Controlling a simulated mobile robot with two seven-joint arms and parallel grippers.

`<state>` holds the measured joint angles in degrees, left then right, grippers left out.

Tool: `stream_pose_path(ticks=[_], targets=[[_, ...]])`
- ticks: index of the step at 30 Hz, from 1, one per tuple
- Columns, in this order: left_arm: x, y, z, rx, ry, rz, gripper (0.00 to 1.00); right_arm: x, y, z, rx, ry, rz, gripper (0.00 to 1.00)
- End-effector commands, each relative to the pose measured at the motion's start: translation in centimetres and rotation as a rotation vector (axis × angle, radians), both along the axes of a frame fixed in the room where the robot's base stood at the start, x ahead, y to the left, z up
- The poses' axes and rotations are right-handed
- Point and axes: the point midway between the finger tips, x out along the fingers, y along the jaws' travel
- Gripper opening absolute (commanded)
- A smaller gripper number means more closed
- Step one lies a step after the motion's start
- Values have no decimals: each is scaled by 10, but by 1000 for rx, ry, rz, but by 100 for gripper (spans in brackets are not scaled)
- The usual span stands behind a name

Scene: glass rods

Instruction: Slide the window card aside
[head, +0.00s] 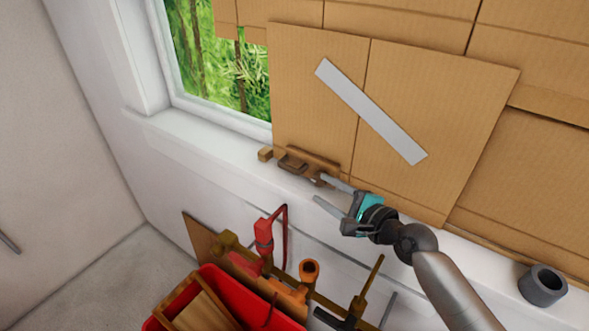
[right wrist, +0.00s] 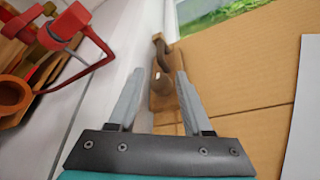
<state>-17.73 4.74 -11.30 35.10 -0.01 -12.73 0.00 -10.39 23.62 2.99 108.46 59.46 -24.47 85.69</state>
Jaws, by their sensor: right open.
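The window card (head: 315,80) is a large brown cardboard panel with a pale grey strip (head: 370,110) slanting across it. It covers much of the window, and the far left of the window is uncovered. My right gripper (head: 320,188) is open just in front of this handle. In the right wrist view, the handle (right wrist: 161,84) shows beyond and between the open fingers (right wrist: 158,85), with no clear contact. My left gripper is not in view.
Below stand a red bin (head: 180,306) and a rack with red and orange tools (head: 290,292). A dark grey ring (head: 543,285) is at the right.

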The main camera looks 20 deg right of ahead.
Motion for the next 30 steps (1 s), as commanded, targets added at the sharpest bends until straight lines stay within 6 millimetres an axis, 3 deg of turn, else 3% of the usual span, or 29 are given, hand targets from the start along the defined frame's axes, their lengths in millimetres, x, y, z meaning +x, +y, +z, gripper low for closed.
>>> stream_pose_path(ticks=[18, 30], targets=[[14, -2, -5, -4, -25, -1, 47, 88, 30, -20, 0, -2, 1, 50], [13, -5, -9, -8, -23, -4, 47, 110, 38, -25, 0, 0, 0, 50]])
